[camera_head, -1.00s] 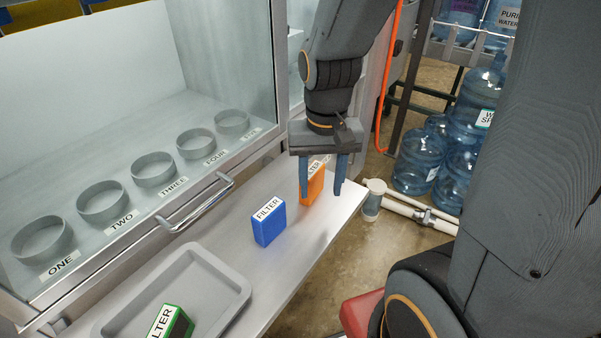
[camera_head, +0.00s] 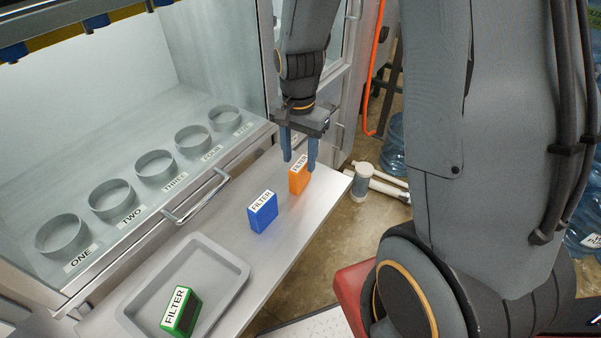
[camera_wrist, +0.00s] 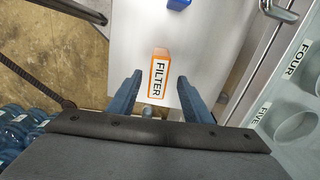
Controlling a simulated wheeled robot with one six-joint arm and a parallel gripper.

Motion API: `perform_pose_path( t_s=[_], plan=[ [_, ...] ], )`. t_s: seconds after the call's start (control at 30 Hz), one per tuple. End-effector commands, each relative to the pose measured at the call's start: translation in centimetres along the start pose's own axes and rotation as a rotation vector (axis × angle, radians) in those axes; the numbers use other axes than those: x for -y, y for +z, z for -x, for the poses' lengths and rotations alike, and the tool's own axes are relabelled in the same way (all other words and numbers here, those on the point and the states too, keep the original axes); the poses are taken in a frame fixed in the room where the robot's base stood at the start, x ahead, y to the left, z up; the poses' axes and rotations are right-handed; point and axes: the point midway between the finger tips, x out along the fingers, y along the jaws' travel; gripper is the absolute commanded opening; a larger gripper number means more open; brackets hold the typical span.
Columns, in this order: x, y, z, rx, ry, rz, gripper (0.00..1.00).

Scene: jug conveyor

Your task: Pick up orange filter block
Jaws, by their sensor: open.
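The orange filter block (camera_head: 299,180) stands upright on the metal shelf, with a white FILTER label on its top. My gripper (camera_head: 299,163) is open and points down, its two blue fingers just above the block in the head view. In the wrist view the orange block (camera_wrist: 159,76) shows ahead of and between the open fingers (camera_wrist: 160,88), with nothing held. I cannot tell exactly how much height separates the fingertips from the block.
A blue filter block (camera_head: 263,213) stands on the shelf (camera_head: 225,225) to the left of the orange one. A green block (camera_head: 181,311) sits in a grey tray (camera_head: 240,268). A glass cabinet with numbered rings and a bar handle (camera_head: 197,198) borders the shelf.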

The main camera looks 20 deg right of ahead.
Motion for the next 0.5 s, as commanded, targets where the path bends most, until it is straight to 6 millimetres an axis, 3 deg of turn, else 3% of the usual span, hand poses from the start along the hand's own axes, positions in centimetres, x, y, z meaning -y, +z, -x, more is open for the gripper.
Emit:
perform_pose_path(
  t_s=[0.23,0.5],
  plan=[
    [-0.4,0.0,-2.8,0.002,0.003,0.001,0.45],
    [-0.3,0.0,-3.6,0.0,0.0,0.001,0.45]
  ],
)
